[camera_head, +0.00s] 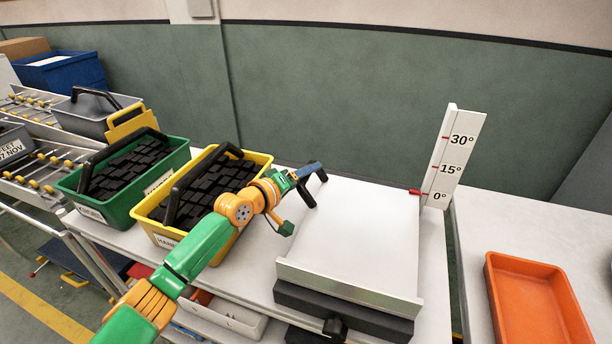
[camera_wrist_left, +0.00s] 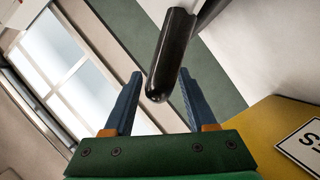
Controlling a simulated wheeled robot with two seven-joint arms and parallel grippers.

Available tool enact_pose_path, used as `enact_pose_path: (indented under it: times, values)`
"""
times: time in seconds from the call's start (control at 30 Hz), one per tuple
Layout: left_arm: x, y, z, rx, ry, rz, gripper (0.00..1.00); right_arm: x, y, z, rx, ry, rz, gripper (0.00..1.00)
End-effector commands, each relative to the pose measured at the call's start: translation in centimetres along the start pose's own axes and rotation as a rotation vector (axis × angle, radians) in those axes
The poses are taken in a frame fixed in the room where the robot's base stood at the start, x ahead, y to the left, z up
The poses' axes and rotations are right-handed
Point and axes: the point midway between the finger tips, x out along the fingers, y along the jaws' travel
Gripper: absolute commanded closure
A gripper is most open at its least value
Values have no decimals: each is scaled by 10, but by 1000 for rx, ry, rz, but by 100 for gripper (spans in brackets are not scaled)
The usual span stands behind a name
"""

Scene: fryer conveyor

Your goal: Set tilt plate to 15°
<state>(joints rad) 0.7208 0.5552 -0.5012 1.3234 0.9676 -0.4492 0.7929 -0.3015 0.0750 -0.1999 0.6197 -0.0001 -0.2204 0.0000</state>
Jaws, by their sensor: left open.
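The white tilt plate (camera_head: 362,222) lies flat or nearly flat, with a metal lip along its front edge. At its back right corner stands a white angle scale (camera_head: 455,155) marked 0°, 15° and 30°. A red pointer (camera_head: 415,192) sits at the 0° mark. A black knob (camera_head: 335,328) is low at the plate's front. My left gripper (camera_head: 318,191) is over the plate's back left corner, open. In the left wrist view a rounded black bar (camera_wrist_left: 172,55) shows between its blue fingers; contact is unclear. My right gripper is out of view.
A yellow bin (camera_head: 258,160) and a green bin (camera_head: 180,157), both holding black pieces, stand left of the plate. A grey bin (camera_head: 80,122) is on the roller conveyor behind. An orange tray (camera_head: 490,290) lies on the right table, across a gap.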

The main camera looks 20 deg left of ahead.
Motion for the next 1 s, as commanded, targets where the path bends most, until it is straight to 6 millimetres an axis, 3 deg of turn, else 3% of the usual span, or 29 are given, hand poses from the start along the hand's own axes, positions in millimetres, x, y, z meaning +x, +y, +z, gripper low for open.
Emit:
enact_pose_path:
  times: [0.13, 0.33, 1.0]
  values:
    - [0, 0, 0, 0, 0, 0, 46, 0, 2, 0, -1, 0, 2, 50]
    - [0, 0, 0, 0, 0, 0, 100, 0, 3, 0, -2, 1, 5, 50]
    - [0, 0, 0, 1, 0, -1, 100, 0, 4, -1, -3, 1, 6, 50]
